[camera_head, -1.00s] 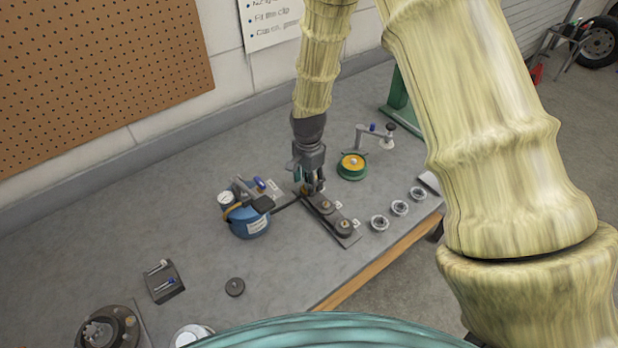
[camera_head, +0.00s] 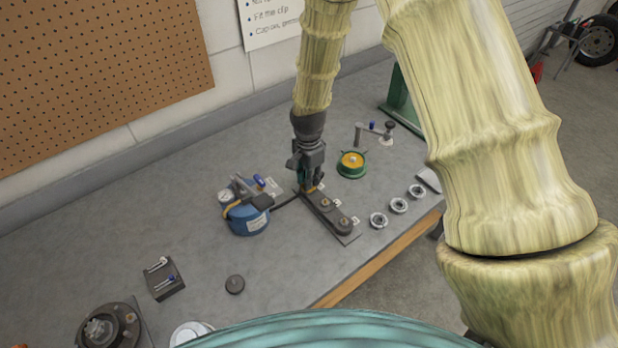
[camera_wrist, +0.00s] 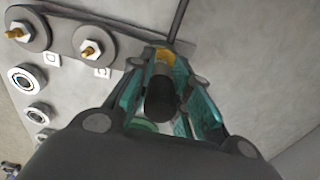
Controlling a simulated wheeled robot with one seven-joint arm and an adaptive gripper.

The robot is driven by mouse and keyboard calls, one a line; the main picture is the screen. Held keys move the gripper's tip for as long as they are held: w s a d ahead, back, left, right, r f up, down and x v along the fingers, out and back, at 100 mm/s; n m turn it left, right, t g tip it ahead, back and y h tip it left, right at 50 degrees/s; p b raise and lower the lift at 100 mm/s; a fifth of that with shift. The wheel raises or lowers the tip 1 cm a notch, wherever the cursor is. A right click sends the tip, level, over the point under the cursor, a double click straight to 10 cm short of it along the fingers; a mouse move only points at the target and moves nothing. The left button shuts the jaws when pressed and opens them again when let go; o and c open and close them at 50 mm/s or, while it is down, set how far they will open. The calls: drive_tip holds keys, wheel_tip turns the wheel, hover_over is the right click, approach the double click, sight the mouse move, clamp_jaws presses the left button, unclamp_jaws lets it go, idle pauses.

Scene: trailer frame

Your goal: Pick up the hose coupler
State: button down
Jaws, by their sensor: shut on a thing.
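The hose coupler (camera_wrist: 160,98), a dark cylinder with a brass-coloured part at its far end, sits between my gripper's teal finger pads in the wrist view. My gripper (camera_wrist: 165,95) is shut on it. In the head view my gripper (camera_head: 308,186) points down at the far end of a dark fitting strip (camera_head: 328,214) on the bench. The fingers hide most of the coupler there. I cannot tell whether the coupler still touches the strip. Two round mounts with brass fittings on the strip show in the wrist view (camera_wrist: 58,24).
A blue canister with a gauge (camera_head: 247,218) stands close left of my gripper. A green reel with a yellow top (camera_head: 351,165) stands to the right. Several metal rings (camera_head: 398,205) lie near the bench's front edge. Bare bench lies at the left.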

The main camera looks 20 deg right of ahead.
wheel_tip(320, 180, up, 9)
drive_tip(key=b, duration=0.3)
drive_tip(key=shift+r, duration=0.15)
drive_tip(key=shift+r+p, duration=1.55)
drive_tip(key=shift+r, duration=0.35)
drive_tip(key=shift+d, duration=0.1)
